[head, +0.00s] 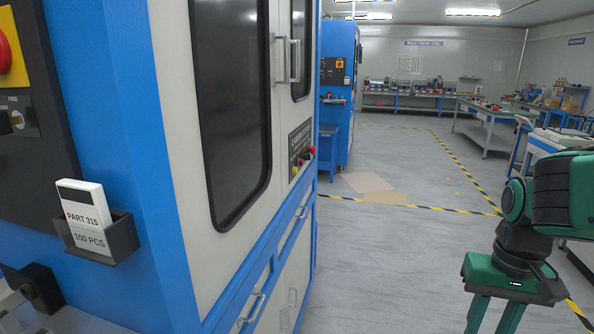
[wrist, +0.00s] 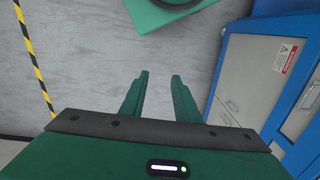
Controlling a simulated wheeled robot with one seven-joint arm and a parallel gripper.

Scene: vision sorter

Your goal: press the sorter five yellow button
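The sorter (head: 228,70) is a tall blue and white cabinet with dark windows, filling the left and middle of the head view. On its side is a small dark control panel (head: 300,146) with a red knob at its right end. A small yellow button (head: 294,171) shows at the panel's lower left edge. My gripper (head: 492,320) hangs at the lower right of the head view, well apart from the sorter. In the wrist view my gripper (wrist: 160,76) has its two green fingers apart with nothing between them. The wrist view does not show the yellow button.
A label holder with a "PART 315" card (head: 85,218) juts from the near blue frame. Another blue machine (head: 337,90) stands farther back. Workbenches (head: 490,123) line the right. Grey floor (head: 400,255) between is clear. A blue cabinet (wrist: 262,75) is at the wrist view's right.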

